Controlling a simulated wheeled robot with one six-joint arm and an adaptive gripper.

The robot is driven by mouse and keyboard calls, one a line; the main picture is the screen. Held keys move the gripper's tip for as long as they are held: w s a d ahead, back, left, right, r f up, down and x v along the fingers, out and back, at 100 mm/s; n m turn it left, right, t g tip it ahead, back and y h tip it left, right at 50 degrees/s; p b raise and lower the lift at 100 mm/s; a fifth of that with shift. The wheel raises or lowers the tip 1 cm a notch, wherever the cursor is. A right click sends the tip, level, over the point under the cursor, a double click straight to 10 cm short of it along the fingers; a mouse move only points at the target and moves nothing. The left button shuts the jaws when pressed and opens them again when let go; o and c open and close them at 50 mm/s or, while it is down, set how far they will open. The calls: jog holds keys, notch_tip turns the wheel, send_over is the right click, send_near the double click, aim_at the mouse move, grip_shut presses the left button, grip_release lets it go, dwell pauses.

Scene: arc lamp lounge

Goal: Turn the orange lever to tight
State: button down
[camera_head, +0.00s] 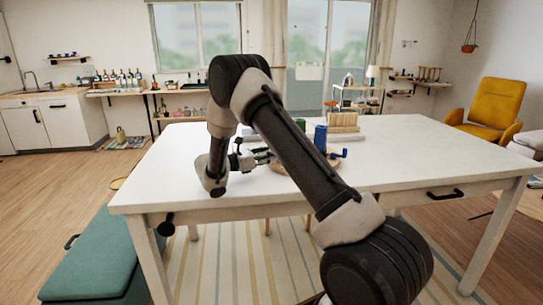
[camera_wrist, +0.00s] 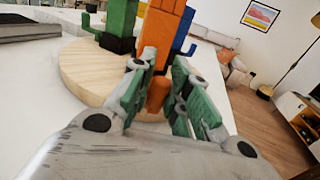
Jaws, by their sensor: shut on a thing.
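The orange lever (camera_wrist: 157,94) is between the green-padded fingers of my gripper (camera_wrist: 160,70) in the wrist view, and the fingers are shut on it. It sticks out toward me from an upright orange post (camera_wrist: 161,35). A green post (camera_wrist: 118,18) stands to its left and a blue post (camera_wrist: 186,30) to its right, on a round wooden base (camera_wrist: 85,75). In the head view my gripper (camera_head: 264,155) reaches in from the left, and my arm hides the orange post and most of the base. The blue post (camera_head: 320,136) with its blue lever shows there. No tight marking is readable.
The white table (camera_head: 400,150) has much bare top to the right. A wooden block rack (camera_head: 343,120) stands behind the posts. A teal bench (camera_head: 92,255) is at the table's left, and a yellow armchair (camera_head: 495,105) stands far right.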

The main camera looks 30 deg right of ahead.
dwell(0.4)
jog(key=c, duration=1.4)
grip_release()
jog(key=shift+w, duration=0.1)
jog(key=shift+o, duration=0.2)
jog(key=shift+a, duration=0.1)
jog(key=a, duration=1.2)
jog(key=shift+d, duration=0.1)
